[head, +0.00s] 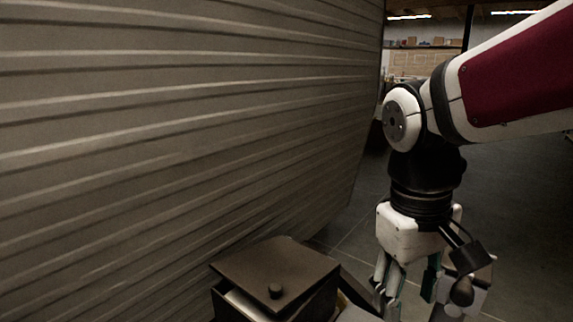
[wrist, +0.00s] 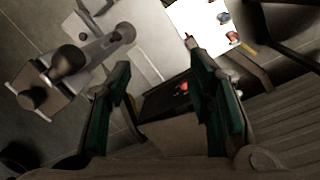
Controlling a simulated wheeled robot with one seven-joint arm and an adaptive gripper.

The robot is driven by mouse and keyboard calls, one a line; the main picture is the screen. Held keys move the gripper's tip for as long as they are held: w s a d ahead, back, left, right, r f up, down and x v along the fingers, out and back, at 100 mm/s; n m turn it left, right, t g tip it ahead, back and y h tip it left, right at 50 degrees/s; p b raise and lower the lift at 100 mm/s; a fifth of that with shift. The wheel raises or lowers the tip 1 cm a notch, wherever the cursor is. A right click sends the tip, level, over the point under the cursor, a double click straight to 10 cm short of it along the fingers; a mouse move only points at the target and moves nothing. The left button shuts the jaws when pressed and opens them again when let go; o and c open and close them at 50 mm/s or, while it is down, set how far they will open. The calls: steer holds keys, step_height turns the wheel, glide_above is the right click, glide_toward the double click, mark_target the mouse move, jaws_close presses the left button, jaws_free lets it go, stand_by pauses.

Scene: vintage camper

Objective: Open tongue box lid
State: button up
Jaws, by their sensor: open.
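The tongue box lid (head: 285,268) is a flat brown panel with a dark round knob (head: 276,291), at the bottom middle of the head view. A pale strip shows below its front edge; I cannot tell whether the lid is fully down. The box's dark side (head: 322,300) is below it, cut off by the frame. My gripper (head: 410,310) points down to the right of the box, apart from the lid. In the wrist view my gripper (wrist: 158,62) has its green-padded fingers spread with nothing held. A dark recess (wrist: 160,104) with a small red spot shows beyond the fingers.
The ribbed camper wall (head: 150,120) fills the left of the head view, close behind the box. In the wrist view, metal hitch-like parts (wrist: 72,65) lie at left and a bright white surface (wrist: 205,20) with small objects at the top. Open floor (head: 525,190) is at right.

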steer(key=s+d+f+m+y, duration=0.1)
steer(key=s+d+m, duration=0.1)
steer(key=s, duration=0.6)
steer(key=s+d+f+m, duration=0.1)
steer(key=s+d+m, duration=0.1)
steer(key=s, duration=0.6)
step_height(320, 180, up, 22)
steer(key=f+t+p, duration=0.1)
steer(key=t+p, duration=0.3)
steer(key=p, duration=1.6)
steer(key=m+g+b, duration=0.4)
steer(key=b, duration=0.7)
glide_above(275, 288)
step_height(275, 288, down, 27)
steer(key=shift+y, duration=0.4)
step_height(275, 288, down, 14)
steer(key=shift+w+r+b, duration=0.1)
steer(key=shift+r+b, duration=0.1)
steer(key=shift+b, duration=0.3)
steer(key=shift+c, duration=0.6)
